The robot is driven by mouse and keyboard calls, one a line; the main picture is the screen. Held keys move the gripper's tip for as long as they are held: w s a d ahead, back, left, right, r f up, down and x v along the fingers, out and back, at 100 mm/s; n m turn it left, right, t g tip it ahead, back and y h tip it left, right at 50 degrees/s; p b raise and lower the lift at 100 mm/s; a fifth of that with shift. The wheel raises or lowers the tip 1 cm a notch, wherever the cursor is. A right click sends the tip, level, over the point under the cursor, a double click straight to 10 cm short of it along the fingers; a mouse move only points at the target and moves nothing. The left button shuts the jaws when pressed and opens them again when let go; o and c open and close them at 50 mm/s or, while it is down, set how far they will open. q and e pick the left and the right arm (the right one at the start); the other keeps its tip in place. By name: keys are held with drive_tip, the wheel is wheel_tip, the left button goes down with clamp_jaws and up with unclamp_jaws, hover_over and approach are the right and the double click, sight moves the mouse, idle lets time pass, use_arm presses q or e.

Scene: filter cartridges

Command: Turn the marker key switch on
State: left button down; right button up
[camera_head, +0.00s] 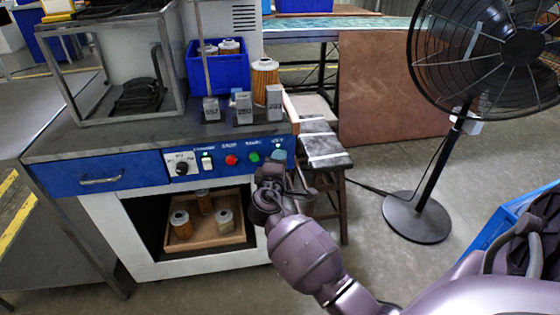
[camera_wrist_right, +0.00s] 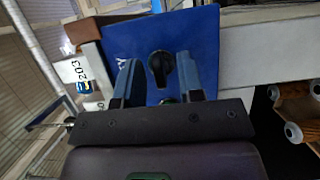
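The blue control panel (camera_head: 218,162) is on the front of the workbench. In the right wrist view a black switch knob (camera_wrist_right: 161,66) on the panel (camera_wrist_right: 135,38) looks like the marker key switch. My right gripper (camera_wrist_right: 158,80) is open, with one finger on each side of the knob; I cannot tell whether they touch it. In the head view my right gripper (camera_head: 280,166) is at the panel's right end and hides the switch there. My left gripper is not in view.
A black dial (camera_head: 182,168), a white rocker switch (camera_head: 207,162), a red button (camera_head: 231,160) and a green button (camera_head: 254,157) lie left of my gripper. Numbered grey blocks (camera_head: 243,107) and a blue bin (camera_head: 217,73) stand above. A cartridge tray (camera_head: 205,240) sits below.

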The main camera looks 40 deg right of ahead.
use_arm(q)
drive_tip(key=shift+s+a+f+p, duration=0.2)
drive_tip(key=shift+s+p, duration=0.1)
drive_tip(key=shift+p, duration=0.2)
use_arm(e)
drive_tip(key=v, duration=1)
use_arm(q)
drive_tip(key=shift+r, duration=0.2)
use_arm(e)
drive_tip(key=shift+s, duration=0.1)
